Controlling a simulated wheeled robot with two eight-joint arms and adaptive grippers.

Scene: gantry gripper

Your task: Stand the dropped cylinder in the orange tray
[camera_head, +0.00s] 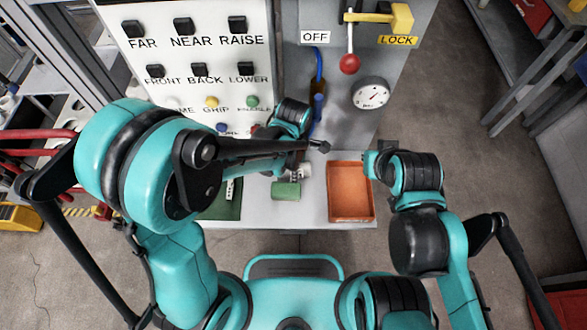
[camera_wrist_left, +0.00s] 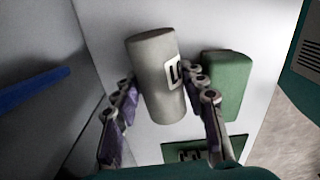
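A pale grey cylinder (camera_wrist_left: 152,75) with a black-and-white label lies between the fingers of my left gripper (camera_wrist_left: 163,82) in the left wrist view. The fingers are spread along its two sides, with narrow gaps showing; contact is not clear. In the head view a small part of the cylinder (camera_head: 305,170) shows, and my forearm hides most of the left gripper. The orange tray (camera_head: 350,192) is on the grey counter, right of the cylinder, and looks empty. My right gripper (camera_head: 374,160) is by the tray's upper right edge; its fingers are too small to read.
A green block (camera_head: 286,191) lies close to the cylinder, and also shows in the left wrist view (camera_wrist_left: 226,85). A dark green plate (camera_head: 225,208) is further left. Behind stands a panel with buttons, a red-knobbed lever (camera_head: 349,64), a gauge (camera_head: 371,93) and a blue hook-like handle (camera_head: 318,70).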

